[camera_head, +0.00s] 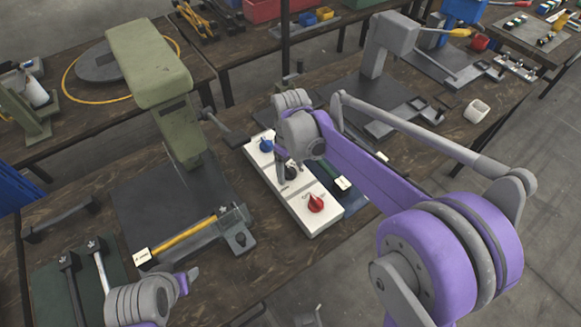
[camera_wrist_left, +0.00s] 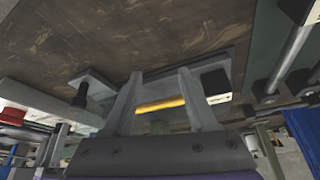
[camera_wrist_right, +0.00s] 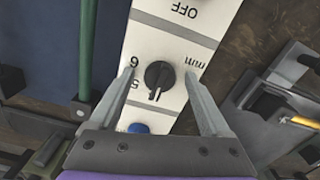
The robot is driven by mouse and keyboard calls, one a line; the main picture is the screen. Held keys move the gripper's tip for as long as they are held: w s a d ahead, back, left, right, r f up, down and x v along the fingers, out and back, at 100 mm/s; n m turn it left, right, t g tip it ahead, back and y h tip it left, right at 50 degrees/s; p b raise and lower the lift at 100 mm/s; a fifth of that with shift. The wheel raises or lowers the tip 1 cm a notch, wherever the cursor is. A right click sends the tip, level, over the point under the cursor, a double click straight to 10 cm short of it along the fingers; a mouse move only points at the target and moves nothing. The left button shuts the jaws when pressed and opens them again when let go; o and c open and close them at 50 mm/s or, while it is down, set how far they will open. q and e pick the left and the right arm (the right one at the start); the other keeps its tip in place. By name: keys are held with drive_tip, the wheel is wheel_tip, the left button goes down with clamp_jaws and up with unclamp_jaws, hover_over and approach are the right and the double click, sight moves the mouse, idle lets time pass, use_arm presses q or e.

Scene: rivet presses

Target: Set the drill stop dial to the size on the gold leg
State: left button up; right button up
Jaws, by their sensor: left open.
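A white panel (camera_head: 292,187) carries a blue knob (camera_head: 265,145), a black dial (camera_head: 291,172) and a red knob (camera_head: 316,203). My right gripper (camera_wrist_right: 160,74) is open over the panel, its fingers on either side of the black dial (camera_wrist_right: 159,75) with gaps. The gold leg (camera_head: 187,240) lies in a vise, with a white tag (camera_head: 142,257) too small to read. My left gripper (camera_wrist_left: 158,75) is open, the gold leg (camera_wrist_left: 160,105) showing between its fingers.
The green drill press (camera_head: 150,65) stands behind the vise (camera_head: 236,228). A green rod's white tag (camera_head: 343,184) shows right of the panel. Dark tools lie on a green mat (camera_head: 48,300).

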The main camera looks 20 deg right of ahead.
sight(291, 169)
drive_tip(key=shift+r, duration=0.1)
use_arm(q)
drive_tip(key=shift+w+r+p, duration=0.1)
drive_tip(key=shift+r+p, duration=0.3)
drive_tip(key=shift+r, duration=0.05)
use_arm(e)
wheel_tip(291, 169, up, 11)
drive_tip(key=shift+f, duration=0.2)
use_arm(q)
drive_tip(key=r+p, duration=0.1)
drive_tip(key=r, duration=0.1)
drive_tip(key=w+r+p, duration=0.1)
drive_tip(key=r+p, duration=0.1)
use_arm(e)
drive_tip(key=s+d+f+m+t, duration=0.2)
drive_tip(key=s+f+m, duration=0.1)
drive_tip(key=s, duration=0.7)
drive_tip(key=s+d+f+m+t, duration=0.2)
drive_tip(key=s+f+m+t, duration=0.1)
drive_tip(key=s, duration=0.7)
drive_tip(key=shift+s+d+m, duration=0.15)
drive_tip(key=shift+d+m, duration=0.15)
drive_tip(key=shift+m, duration=0.1)
